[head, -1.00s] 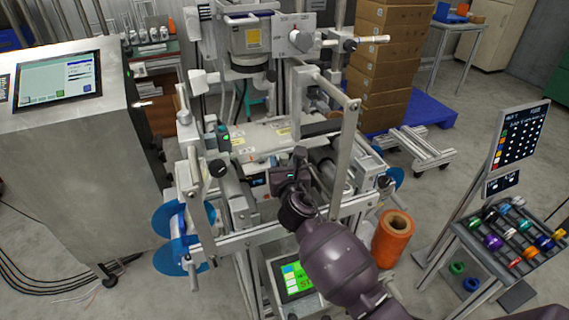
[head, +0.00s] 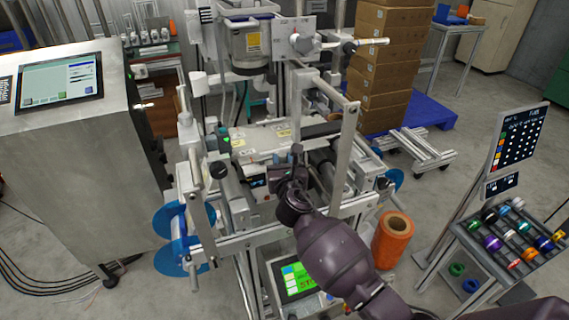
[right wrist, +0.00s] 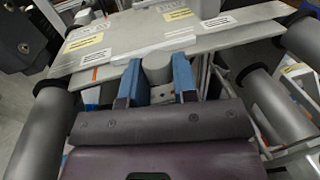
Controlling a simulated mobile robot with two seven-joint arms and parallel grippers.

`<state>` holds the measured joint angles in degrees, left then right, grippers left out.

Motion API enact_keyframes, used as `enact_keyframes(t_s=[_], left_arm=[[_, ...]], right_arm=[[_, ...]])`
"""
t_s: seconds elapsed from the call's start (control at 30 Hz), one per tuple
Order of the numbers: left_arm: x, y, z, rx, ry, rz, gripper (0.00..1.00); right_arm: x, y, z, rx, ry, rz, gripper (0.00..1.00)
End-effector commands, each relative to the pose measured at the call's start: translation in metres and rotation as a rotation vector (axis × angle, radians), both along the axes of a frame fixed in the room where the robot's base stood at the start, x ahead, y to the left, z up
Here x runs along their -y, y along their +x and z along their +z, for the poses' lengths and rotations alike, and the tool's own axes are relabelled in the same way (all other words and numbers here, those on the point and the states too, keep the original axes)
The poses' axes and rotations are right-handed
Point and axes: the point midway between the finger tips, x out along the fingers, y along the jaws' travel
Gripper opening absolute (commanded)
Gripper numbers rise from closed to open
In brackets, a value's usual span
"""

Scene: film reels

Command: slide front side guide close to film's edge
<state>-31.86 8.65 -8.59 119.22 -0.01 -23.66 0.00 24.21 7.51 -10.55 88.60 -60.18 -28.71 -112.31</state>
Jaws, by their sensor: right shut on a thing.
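My right gripper (head: 282,174) reaches into the middle of the machine, below the pale flat web plate (head: 262,146). In the right wrist view my right gripper (right wrist: 158,82) has its two blue-lined fingers on either side of a grey round knob (right wrist: 157,67) and is shut on it. The knob sits at the near edge of the pale plate (right wrist: 225,40), which carries yellow labels. I take the knob as part of the front side guide; the guide's body is mostly hidden by my gripper. The film's edge and its gap to the guide cannot be made out. My left gripper is not in view.
Grey rollers (right wrist: 42,125) and (right wrist: 275,105) flank my gripper. A metal frame bar (head: 345,150) rises just right of my arm. An orange roll (head: 394,240) stands right of the machine. A control screen (head: 60,80) is at the left, a parts rack (head: 510,235) at the right.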

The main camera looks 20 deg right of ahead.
Motion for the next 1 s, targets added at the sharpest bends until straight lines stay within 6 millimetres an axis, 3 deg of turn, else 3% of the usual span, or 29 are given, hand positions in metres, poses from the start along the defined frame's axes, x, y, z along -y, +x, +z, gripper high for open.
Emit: enact_keyframes(t_s=[0.17, 0.2, 0.37, 0.77, 1.0], left_arm=[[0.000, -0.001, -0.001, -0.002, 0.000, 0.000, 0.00], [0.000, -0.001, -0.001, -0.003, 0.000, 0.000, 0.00], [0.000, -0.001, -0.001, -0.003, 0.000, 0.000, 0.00], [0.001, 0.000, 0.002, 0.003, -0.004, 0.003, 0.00], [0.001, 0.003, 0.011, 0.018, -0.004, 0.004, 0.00]], right_arm=[[0.000, 0.000, -0.001, -0.002, -0.001, -0.001, 0.00], [0.000, -0.001, -0.001, -0.002, 0.000, -0.001, 0.28], [0.000, -0.001, -0.001, -0.001, 0.000, -0.001, 0.53], [-0.001, -0.006, 0.000, 0.000, 0.001, -0.001, 0.53], [-0.006, -0.040, 0.002, 0.001, 0.001, 0.000, 0.53]])
